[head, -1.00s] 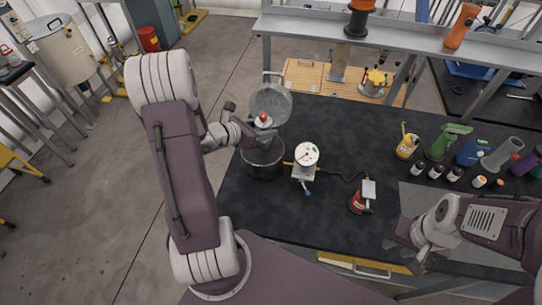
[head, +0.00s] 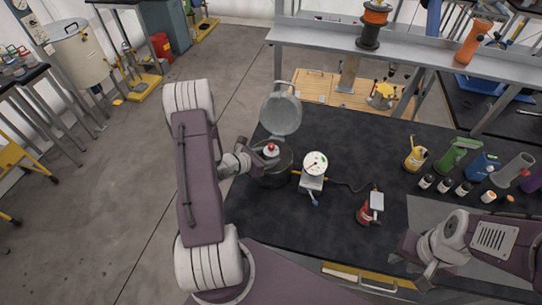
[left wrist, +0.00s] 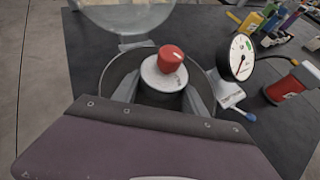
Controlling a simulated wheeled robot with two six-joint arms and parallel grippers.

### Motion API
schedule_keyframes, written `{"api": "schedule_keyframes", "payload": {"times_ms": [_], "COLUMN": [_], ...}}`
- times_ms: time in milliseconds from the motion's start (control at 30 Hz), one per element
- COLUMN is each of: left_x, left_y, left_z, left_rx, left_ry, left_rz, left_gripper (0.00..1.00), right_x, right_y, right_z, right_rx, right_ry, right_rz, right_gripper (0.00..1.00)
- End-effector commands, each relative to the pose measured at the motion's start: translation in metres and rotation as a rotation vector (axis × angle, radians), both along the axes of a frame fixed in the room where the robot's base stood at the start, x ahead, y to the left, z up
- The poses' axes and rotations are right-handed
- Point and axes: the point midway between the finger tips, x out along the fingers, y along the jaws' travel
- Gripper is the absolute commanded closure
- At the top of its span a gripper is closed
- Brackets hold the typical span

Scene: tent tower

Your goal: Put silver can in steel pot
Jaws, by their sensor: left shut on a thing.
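The silver can with a red cap (left wrist: 165,70) is held between the fingers of my left gripper (head: 270,152). My left gripper is shut on it, and the can is upright. The dark round steel pot (head: 274,178) stands on the black table. In the left wrist view the pot's rim (left wrist: 208,85) surrounds the can, which is at the mouth of the pot. The can's lower part is hidden, so I cannot tell whether it touches the bottom. My right gripper (head: 428,268) is over the front right of the table, away from the can.
A round glassy lid (head: 281,114) stands raised behind the pot. A white-faced gauge (head: 315,164) is close on the pot's right. A red can (head: 365,212) stands further right, and several bottles (head: 455,152) stand at the right. The front middle of the table is clear.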

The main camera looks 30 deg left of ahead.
Motion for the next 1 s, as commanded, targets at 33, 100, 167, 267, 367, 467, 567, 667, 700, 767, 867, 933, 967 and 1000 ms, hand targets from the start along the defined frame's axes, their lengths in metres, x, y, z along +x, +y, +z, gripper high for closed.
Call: {"api": "schedule_keyframes", "payload": {"times_ms": [33, 100, 167, 267, 367, 467, 567, 667, 700, 767, 867, 933, 967, 1000], "left_x": [0.000, 0.000, 0.000, 0.000, 0.000, 0.000, 0.000, -0.009, -0.014, -0.024, -0.042, -0.054, -0.059, -0.066], "left_y": [0.000, 0.000, 0.000, 0.000, 0.000, 0.000, 0.000, 0.005, 0.007, 0.011, 0.018, 0.022, 0.024, 0.026], "left_z": [-0.001, -0.004, -0.003, -0.003, -0.003, -0.002, 0.002, 0.005, 0.008, 0.014, 0.024, 0.032, 0.035, 0.039], "left_rx": [0.000, 0.000, 0.000, -0.001, 0.000, -0.001, -0.001, 0.000, 0.001, 0.000, 0.001, 0.001, 0.001, 0.000], "left_ry": [-0.002, -0.002, 0.000, 0.000, 0.001, 0.000, 0.000, 0.000, 0.000, 0.000, 0.000, 0.000, -0.002, 0.000], "left_rz": [0.000, 0.000, 0.000, 0.000, 0.000, 0.000, 0.000, 0.004, 0.005, 0.007, 0.008, 0.006, 0.007, 0.007], "left_gripper": [1.00, 1.00, 0.36, 0.28, 0.28, 0.28, 0.28, 0.28, 0.28, 0.28, 0.28, 0.28, 0.28, 0.28], "right_x": [0.000, 0.000, 0.000, 0.000, 0.000, 0.000, 0.000, 0.000, 0.000, 0.000, 0.000, 0.000, 0.000, 0.000], "right_y": [0.000, 0.000, 0.000, 0.000, 0.000, 0.000, 0.000, 0.000, 0.000, 0.000, 0.000, 0.000, 0.000, 0.000], "right_z": [-0.002, -0.005, -0.003, -0.003, -0.003, -0.003, 0.002, -0.002, -0.003, -0.004, -0.006, -0.007, -0.007, -0.007], "right_rx": [0.000, 0.000, 0.000, 0.000, 0.000, 0.000, 0.000, 0.000, 0.000, 0.000, 0.000, 0.000, 0.000, 0.000], "right_ry": [0.000, 0.000, 0.000, 0.000, 0.000, 0.000, 0.000, 0.000, 0.000, 0.000, 0.000, 0.000, 0.000, 0.000], "right_rz": [0.000, 0.000, 0.000, 0.000, 0.000, 0.000, 0.000, 0.000, 0.000, 0.000, 0.000, 0.000, 0.000, 0.000], "right_gripper": [0.67, 0.67, 0.67, 0.67, 0.67, 0.67, 0.67, 0.67, 0.67, 0.67, 0.67, 0.67, 0.67, 0.67]}}
